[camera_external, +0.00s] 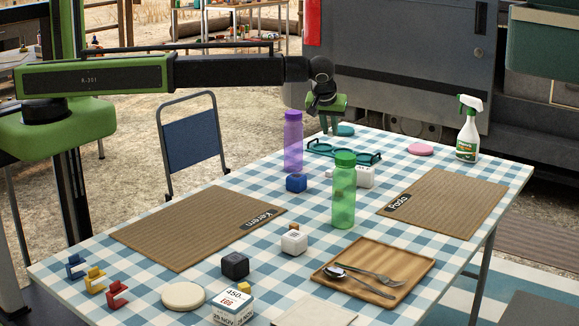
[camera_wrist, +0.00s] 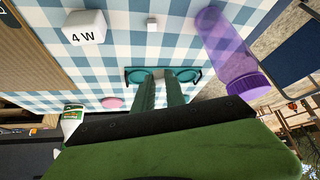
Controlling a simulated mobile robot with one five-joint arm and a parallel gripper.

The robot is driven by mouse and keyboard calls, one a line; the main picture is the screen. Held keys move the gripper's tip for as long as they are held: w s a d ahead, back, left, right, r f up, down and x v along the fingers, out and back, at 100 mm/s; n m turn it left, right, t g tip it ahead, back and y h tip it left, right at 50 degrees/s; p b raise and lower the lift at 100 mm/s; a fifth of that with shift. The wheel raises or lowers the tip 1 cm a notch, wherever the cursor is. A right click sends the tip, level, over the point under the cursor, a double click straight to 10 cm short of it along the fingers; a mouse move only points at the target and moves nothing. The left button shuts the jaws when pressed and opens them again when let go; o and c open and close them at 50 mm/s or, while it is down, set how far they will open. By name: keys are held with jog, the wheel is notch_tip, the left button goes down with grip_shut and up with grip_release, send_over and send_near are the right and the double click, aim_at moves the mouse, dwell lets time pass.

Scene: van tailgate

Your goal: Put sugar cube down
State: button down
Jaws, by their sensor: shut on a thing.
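My gripper (camera_external: 329,130) points down above the far part of the checkered table (camera_external: 218,268), behind the teal glasses-like frame (camera_external: 343,152). In the wrist view its two green fingers (camera_wrist: 161,80) are close together and overlap that frame. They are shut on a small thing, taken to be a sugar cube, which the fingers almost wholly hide. Another small white cube (camera_wrist: 152,25) lies on the cloth, apart from the fingers; it shows faintly in the external view (camera_external: 329,173).
A purple bottle (camera_external: 293,141), a green bottle (camera_external: 343,190), a blue cube (camera_external: 296,183) and a white block (camera_external: 365,177) stand near the frame. The brown mats (camera_external: 200,230) are bare.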

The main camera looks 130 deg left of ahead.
jog(key=s+a+f+b, duration=0.2)
jog(key=a, duration=0.3)
jog(key=s+a+f+b, duration=0.2)
jog(key=a, duration=0.3)
jog(key=s+a+f+b, duration=0.3)
jog(key=a, duration=0.1)
jog(key=shift+a, duration=0.4)
jog(key=shift+f+b, duration=2.3)
jog(key=shift+b, duration=0.05)
jog(key=c, duration=1.4)
grip_release()
jog(key=shift+r, duration=0.1)
jog(key=shift+r, duration=0.1)
jog(key=shift+r+p, duration=0.2)
jog(key=shift+p, duration=0.2)
jog(key=p+v, duration=1)
jog(key=v, duration=0.2)
